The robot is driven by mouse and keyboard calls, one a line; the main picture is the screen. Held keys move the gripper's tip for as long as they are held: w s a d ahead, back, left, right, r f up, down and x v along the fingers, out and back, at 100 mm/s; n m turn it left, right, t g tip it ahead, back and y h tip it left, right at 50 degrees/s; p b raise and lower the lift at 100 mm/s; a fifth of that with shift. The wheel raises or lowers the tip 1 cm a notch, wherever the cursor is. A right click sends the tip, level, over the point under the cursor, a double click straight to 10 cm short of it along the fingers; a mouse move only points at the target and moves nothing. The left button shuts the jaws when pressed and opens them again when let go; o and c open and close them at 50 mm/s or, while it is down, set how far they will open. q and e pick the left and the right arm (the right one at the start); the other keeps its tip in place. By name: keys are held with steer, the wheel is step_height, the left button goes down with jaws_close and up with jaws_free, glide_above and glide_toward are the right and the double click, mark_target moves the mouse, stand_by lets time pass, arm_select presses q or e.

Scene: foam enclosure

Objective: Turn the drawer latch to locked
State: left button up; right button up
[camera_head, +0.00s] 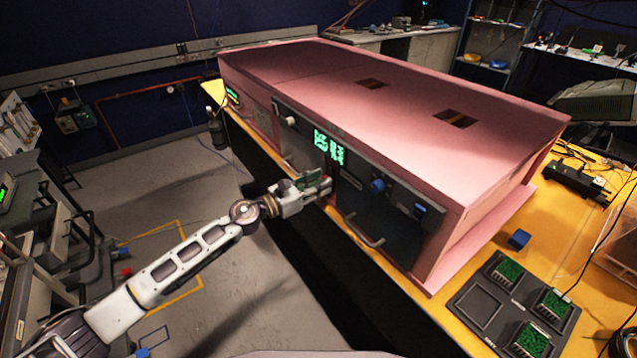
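The pink foam enclosure (420,110) stands on the yellow bench, with a dark front panel. A dark drawer front with a curved metal handle (364,231) is low on that panel. A blue round knob (378,185) sits above the handle, and a small blue part (420,209) is to its right. I cannot tell which part is the drawer latch; my gripper may cover it. My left gripper (322,190) is close to the panel, left of the handle. A small green piece (311,178) shows at it. Its finger opening and any contact are unclear. My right gripper is out of view.
A green lit display (329,147) is on the panel above my gripper. A dark tray (488,306) with several green boards and a small blue block (518,239) are on the yellow bench (448,318) at the right. The grey floor at the left is mostly open.

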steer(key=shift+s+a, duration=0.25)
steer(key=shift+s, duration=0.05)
arm_select(q)
steer(key=shift+c, duration=0.5)
jaws_close()
